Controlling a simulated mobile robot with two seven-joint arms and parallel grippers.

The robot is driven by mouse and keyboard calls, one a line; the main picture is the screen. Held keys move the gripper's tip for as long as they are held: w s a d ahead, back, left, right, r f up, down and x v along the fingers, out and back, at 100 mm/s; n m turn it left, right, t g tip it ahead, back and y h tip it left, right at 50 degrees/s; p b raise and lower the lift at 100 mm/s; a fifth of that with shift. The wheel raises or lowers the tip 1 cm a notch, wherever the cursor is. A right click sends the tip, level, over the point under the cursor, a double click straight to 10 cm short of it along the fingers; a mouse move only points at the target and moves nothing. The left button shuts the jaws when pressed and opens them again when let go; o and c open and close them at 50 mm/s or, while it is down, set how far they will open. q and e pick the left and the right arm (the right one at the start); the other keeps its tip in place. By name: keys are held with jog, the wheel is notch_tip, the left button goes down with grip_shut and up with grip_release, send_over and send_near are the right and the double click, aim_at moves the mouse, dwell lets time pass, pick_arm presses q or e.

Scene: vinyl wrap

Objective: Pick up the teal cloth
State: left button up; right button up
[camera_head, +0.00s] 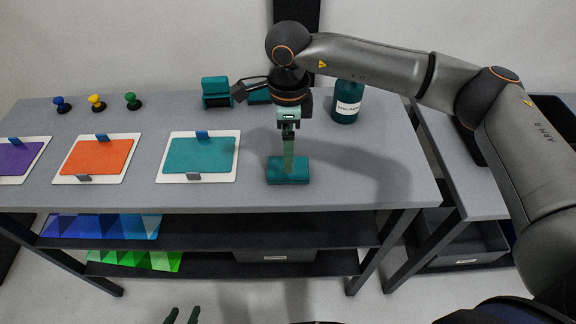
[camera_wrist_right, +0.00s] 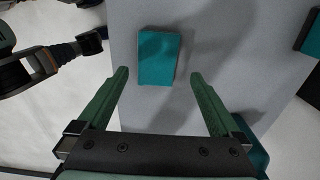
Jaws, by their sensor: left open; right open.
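The teal cloth (camera_head: 290,179) is a small folded block lying flat on the grey table, right of the teal panel. In the right wrist view it shows as a teal rectangle (camera_wrist_right: 158,58) just beyond and between the fingertips. My right gripper (camera_head: 288,168) points down over the cloth, its fingers overlapping it in the head view. In the wrist view the right gripper's fingers (camera_wrist_right: 159,76) are apart with nothing held; contact with the cloth cannot be told. My left gripper (camera_head: 182,316) shows only as green fingertips, apart and empty, at the bottom edge, away from the table.
White boards with purple, orange and teal (camera_head: 200,155) panels lie left of the cloth. A teal bottle (camera_head: 347,101) and a teal block-like object (camera_head: 216,91) stand behind. Several coloured knobs (camera_head: 96,103) stand at the back left. Bare table (camera_head: 350,190) lies right of the cloth.

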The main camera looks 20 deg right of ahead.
jog(key=shift+s+f+p, duration=0.1)
jog(key=shift+f+p, duration=0.2)
jog(key=shift+f, duration=0.35)
notch_tip(320, 180, down, 4)
jog(key=shift+f+p, duration=0.15)
jog(key=shift+p, duration=0.25)
jog(key=shift+s, duration=0.1)
jog(key=shift+c, duration=0.2)
jog(key=c, duration=1.1)
jog(key=shift+a+r+b, duration=0.1)
jog(key=shift+r+b, duration=0.25)
jog(key=shift+r, duration=0.4)
jog(key=s+a+r+b, duration=0.1)
jog(key=s+a+r, duration=0.1)
jog(key=s+r, duration=0.1)
jog(key=s+a+r+b, duration=0.1)
jog(key=s+a+r, duration=0.2)
jog(key=s+r, duration=0.1)
jog(key=s+a+r+b, duration=0.1)
jog(key=s+a+r, duration=0.2)
jog(key=s+r, duration=0.1)
jog(key=shift+s+r, duration=0.2)
jog(key=shift+r, duration=0.1)
